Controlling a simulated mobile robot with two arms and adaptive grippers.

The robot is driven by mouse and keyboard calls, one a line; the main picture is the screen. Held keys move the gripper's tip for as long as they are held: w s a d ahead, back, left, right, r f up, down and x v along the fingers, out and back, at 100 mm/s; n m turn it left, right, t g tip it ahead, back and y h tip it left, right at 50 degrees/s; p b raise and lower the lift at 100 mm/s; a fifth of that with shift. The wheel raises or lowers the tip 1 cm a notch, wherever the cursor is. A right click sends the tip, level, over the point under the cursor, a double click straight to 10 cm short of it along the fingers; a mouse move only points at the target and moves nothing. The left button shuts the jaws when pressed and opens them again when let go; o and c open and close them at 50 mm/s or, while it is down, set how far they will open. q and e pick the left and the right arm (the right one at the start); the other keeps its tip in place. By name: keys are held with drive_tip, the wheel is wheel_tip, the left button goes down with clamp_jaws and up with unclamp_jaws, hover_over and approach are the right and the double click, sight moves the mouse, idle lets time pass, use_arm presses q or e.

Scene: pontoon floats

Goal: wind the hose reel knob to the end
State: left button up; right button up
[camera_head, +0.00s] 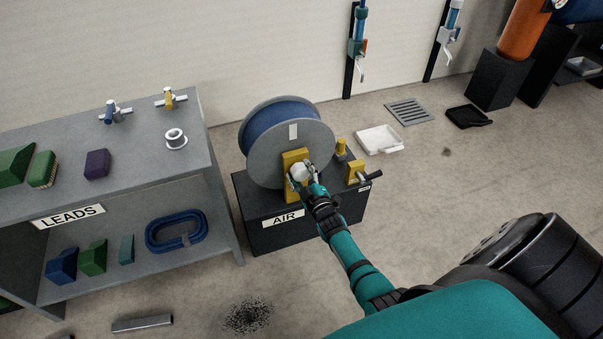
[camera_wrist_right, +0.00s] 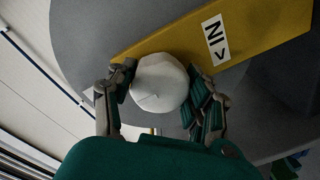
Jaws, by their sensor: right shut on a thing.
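The hose reel (camera_head: 262,148) is a grey drum with blue hose wound on it, standing on a dark box labelled AIR (camera_head: 262,240). A yellow crank arm (camera_head: 292,157) lies across the drum's face and carries a round white knob (camera_head: 299,173). The right wrist view shows the knob (camera_wrist_right: 160,83) close up, with the yellow arm (camera_wrist_right: 180,42) behind it bearing a label that I read as IN. My right gripper (camera_head: 302,179) is shut on the knob, one finger on each side in the right wrist view (camera_wrist_right: 155,92). My left gripper is not in view.
A grey bench (camera_head: 196,140) labelled LEADS, with blocks and valves on it, stands left of the reel. A yellow crank handle (camera_head: 357,172) and a yellow post (camera_head: 341,150) are on the box's right side. A white tray (camera_head: 380,140) lies on the floor behind.

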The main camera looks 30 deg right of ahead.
drive_tip(key=shift+f, duration=0.1)
drive_tip(key=o, duration=1.2)
drive_tip(key=shift+s, duration=0.1)
drive_tip(key=v, duration=1.2)
